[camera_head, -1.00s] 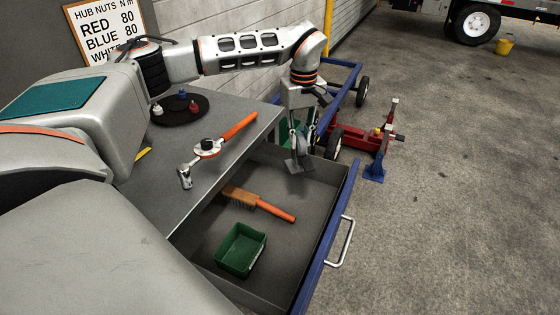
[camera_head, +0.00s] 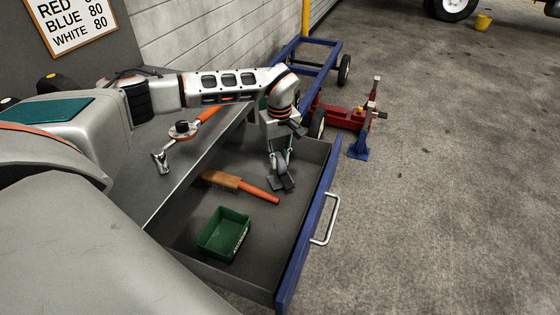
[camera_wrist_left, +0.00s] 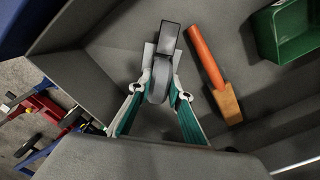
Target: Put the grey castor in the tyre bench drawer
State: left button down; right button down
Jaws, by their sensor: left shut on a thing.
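The grey castor (camera_head: 282,170) is held between the fingers of my left gripper (camera_head: 279,160), over the far end of the open drawer. The left wrist view shows the castor's wheel (camera_wrist_left: 160,80) between the fingertips (camera_wrist_left: 161,88), with its plate and a dark block beyond it. The tyre bench drawer (camera_head: 270,262) is pulled out and has a blue front with a metal handle (camera_head: 327,220). I cannot tell whether the castor touches the drawer floor. My right gripper is not in view.
In the drawer lie a wire brush (camera_head: 240,184) with an orange handle and a green bin (camera_head: 224,232). A torque wrench (camera_head: 182,132) lies on the bench top (camera_head: 140,185). A red jack (camera_head: 340,117) and blue trolley (camera_head: 318,58) stand beyond. The drawer's front right floor is clear.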

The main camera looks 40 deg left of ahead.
pick_arm(q)
jog(key=shift+f, duration=0.55)
jog(key=shift+w+r, duration=0.1)
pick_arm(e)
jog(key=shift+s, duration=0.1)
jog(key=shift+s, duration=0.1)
pick_arm(q)
jog(key=c, duration=1.8)
grip_release()
jog(key=shift+f, duration=0.2)
jog(key=shift+c, duration=0.2)
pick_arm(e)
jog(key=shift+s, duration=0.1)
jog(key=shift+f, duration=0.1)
